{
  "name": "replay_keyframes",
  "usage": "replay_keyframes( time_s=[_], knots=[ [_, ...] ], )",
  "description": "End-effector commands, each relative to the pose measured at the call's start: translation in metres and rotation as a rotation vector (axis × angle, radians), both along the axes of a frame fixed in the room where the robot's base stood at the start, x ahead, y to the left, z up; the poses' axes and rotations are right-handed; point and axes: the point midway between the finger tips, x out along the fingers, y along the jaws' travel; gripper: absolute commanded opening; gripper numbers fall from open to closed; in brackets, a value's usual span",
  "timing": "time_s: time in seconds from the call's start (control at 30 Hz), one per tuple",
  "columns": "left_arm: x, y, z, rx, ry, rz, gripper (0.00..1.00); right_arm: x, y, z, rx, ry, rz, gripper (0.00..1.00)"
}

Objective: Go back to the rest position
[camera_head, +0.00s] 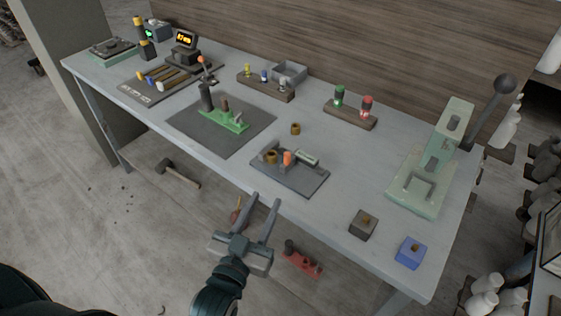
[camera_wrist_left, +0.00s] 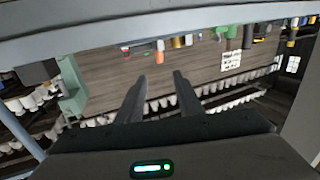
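My left gripper (camera_head: 262,215) is open and empty. It is in front of the workbench's (camera_head: 320,215) near edge, with its fingers pointing toward the bench. In the left wrist view the two fingers (camera_wrist_left: 158,90) stand apart with nothing between them, and the bench edge crosses the top of the picture. My right gripper does not show in either view.
A grey plate (camera_head: 308,182) with small parts lies on the bench closest to the left gripper. A dark block (camera_head: 363,225) and a blue block (camera_head: 410,252) sit near the right front edge. A green lever press (camera_head: 425,175) stands at the right. A hammer (camera_head: 178,173) lies on the floor.

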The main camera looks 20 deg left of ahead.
Motion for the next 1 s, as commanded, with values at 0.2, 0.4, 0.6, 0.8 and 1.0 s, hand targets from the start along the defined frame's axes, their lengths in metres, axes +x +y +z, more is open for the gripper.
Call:
replay_keyframes(
  time_s=[0.2,0.4,0.6,0.8,1.0],
  knots=[
    [0.000,0.000,-0.002,0.001,0.009,-0.001,0.33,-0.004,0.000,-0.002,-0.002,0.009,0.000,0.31],
    [-0.005,0.004,-0.023,0.010,0.108,-0.007,0.33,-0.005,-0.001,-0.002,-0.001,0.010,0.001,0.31],
    [-0.028,0.011,-0.075,0.032,0.354,-0.025,0.33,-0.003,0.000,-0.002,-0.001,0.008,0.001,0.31],
    [-0.076,0.023,-0.132,0.066,0.676,-0.050,0.33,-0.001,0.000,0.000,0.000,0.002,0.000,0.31],
    [-0.125,0.033,-0.166,0.100,0.918,-0.069,0.33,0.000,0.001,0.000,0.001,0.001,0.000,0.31]
  ],
)
